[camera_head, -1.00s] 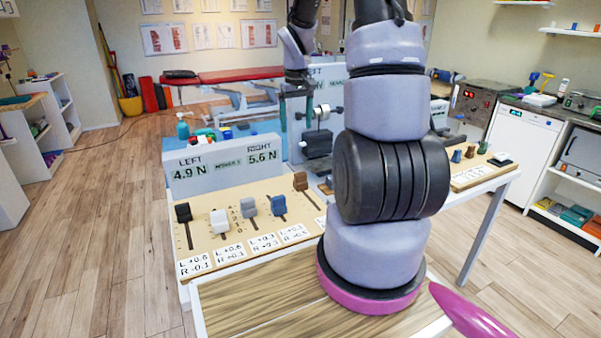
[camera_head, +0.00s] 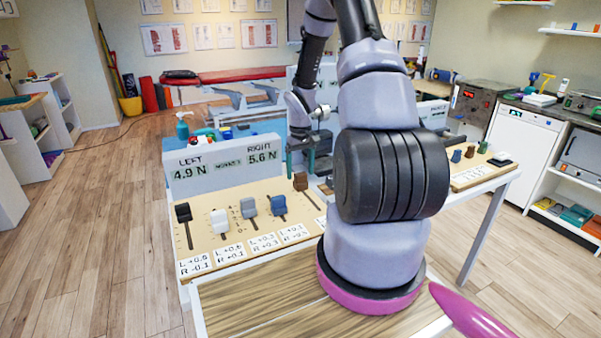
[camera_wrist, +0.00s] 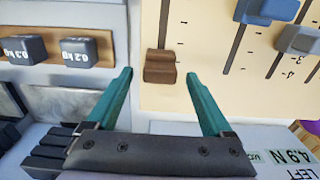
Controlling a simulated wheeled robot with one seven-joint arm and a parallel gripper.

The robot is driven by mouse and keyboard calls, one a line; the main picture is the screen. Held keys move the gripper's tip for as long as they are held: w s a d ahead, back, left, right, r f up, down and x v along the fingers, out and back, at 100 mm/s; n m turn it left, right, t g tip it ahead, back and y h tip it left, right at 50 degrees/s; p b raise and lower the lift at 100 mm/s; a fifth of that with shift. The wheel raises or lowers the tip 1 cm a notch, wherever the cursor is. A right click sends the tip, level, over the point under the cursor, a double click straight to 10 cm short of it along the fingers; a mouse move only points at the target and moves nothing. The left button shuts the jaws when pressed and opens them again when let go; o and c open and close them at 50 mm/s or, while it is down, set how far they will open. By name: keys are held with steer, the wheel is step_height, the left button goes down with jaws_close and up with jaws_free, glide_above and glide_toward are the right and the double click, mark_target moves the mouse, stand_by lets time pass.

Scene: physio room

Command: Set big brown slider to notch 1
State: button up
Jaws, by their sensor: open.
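The big brown slider (camera_head: 300,181) sits at the far end of its slot on the tan panel (camera_head: 262,196); the slot runs from it toward the front. In the wrist view the brown slider knob (camera_wrist: 160,66) lies between the teal fingertips, with a gap on each side. My gripper (camera_head: 300,174) is open and empty, just above and behind the knob in the head view. I cannot tell its exact height over the knob. Notch marks show beside the slot in the wrist view, but the brown slider's numbers are not readable.
Blue (camera_head: 278,205), grey (camera_head: 248,207), white (camera_head: 219,221) and black (camera_head: 183,212) sliders stand left of the brown one. The display (camera_head: 222,164) behind reads LEFT 4.9 N, RIGHT 5.6 N. Small dark weights (camera_wrist: 78,50) sit beside the panel. My arm hides the panel's right part.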

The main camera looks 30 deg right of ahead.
steer(key=shift+f, duration=0.5)
steer(key=shift+c, duration=0.3)
jaws_close()
steer(key=s, duration=0.9)
steer(key=shift+o, duration=0.3)
jaws_free()
steer(key=shift+r, duration=0.15)
step_height(320, 180, up, 11)
steer(key=shift+f, duration=0.2)
